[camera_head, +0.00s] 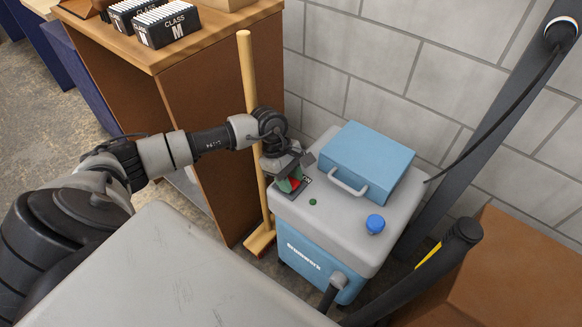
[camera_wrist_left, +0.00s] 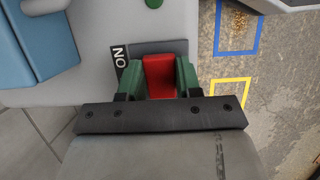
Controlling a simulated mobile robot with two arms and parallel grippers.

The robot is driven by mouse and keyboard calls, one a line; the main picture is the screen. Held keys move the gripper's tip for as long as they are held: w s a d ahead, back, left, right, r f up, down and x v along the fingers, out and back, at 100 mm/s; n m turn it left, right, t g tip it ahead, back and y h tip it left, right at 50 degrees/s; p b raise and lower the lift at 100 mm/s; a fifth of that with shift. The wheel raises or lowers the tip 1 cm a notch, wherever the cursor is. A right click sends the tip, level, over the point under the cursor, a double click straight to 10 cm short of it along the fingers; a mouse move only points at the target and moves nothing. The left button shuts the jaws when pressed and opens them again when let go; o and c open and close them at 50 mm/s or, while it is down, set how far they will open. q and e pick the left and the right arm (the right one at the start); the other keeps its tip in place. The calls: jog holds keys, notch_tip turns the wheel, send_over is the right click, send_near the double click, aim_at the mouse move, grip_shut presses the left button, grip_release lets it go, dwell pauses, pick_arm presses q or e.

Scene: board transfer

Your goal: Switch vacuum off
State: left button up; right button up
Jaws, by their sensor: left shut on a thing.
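The vacuum (camera_head: 335,232) is a blue and grey unit standing against the block wall. A red switch (camera_wrist_left: 160,75) sits on a dark plate (camera_wrist_left: 150,47) marked "ON" on its grey top, at the left in the head view. My left gripper (camera_head: 290,184) is down at this switch. In the left wrist view its green fingertips (camera_wrist_left: 159,78) stand on either side of the red switch and are shut on it. The switch's exact tilt is hard to tell. My right gripper is not in view.
A blue case with a handle (camera_head: 367,160) and a blue knob (camera_head: 375,224) are on the vacuum's top. A wooden broom (camera_head: 247,75) stands close behind my left wrist, beside a brown cabinet (camera_head: 220,120). A cardboard box (camera_head: 500,265) is at the right.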

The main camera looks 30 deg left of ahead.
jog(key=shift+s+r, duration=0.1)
pick_arm(q)
jog(key=o, duration=0.9)
jog(key=shift+o, duration=0.2)
jog(key=shift+r, duration=0.1)
jog(key=p+v, duration=0.1)
jog(key=v, duration=0.4)
jog(key=shift+a+r, duration=0.2)
jog(key=v, duration=0.5)
jog(key=shift+a, duration=0.1)
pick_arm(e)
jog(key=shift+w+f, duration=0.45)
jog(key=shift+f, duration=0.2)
